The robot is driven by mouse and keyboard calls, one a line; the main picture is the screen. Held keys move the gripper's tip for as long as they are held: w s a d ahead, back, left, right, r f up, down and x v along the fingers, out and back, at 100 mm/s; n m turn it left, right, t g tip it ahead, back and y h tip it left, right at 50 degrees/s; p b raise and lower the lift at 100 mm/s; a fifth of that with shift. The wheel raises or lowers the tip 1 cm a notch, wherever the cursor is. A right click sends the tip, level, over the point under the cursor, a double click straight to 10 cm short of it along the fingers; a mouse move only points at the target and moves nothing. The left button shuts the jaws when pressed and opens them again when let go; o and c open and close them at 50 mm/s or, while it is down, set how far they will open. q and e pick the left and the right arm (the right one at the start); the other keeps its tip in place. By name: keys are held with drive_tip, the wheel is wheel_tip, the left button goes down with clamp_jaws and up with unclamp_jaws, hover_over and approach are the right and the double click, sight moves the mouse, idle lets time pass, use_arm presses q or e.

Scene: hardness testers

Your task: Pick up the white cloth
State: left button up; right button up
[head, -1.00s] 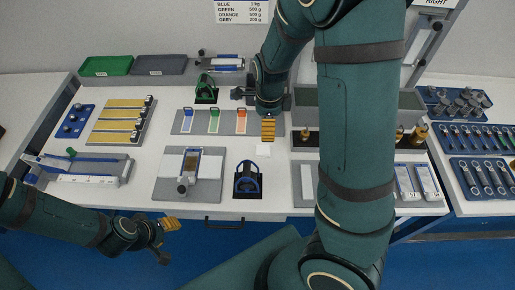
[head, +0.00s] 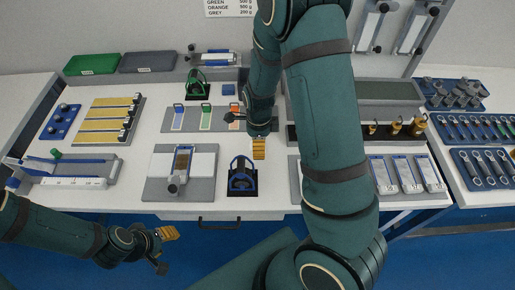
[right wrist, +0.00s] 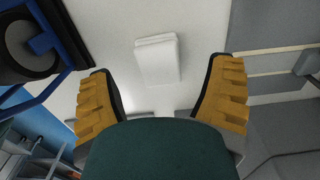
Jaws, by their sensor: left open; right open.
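The white cloth (right wrist: 157,62) is a small folded square lying flat on the white worktop in the right wrist view. My right gripper (right wrist: 164,84) is open and empty there, its two yellow-padded fingers spread on either side of the cloth's near end, not closed on it. In the head view my right gripper (head: 259,149) points down over the worktop and hides the cloth. How high it is above the cloth I cannot tell. My left gripper (head: 165,250) is open and empty in front of the worktop's front edge.
A blue-and-black device (head: 242,178) stands just left of my right gripper. A grey plate with a gauge (head: 204,170) is further left. Behind is a grey strip with coloured tags (head: 205,117). Brass weights (head: 396,128) stand to the right, beyond my right arm.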

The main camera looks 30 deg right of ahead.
drive_tip(key=shift+d+f, duration=0.1)
drive_tip(key=shift+f, duration=0.8)
drive_tip(key=c, duration=1.1)
drive_tip(key=shift+o, duration=0.2)
drive_tip(key=shift+r, duration=0.2)
wheel_tip(320, 180, up, 10)
drive_tip(key=p, duration=0.3)
drive_tip(key=shift+f, duration=0.1)
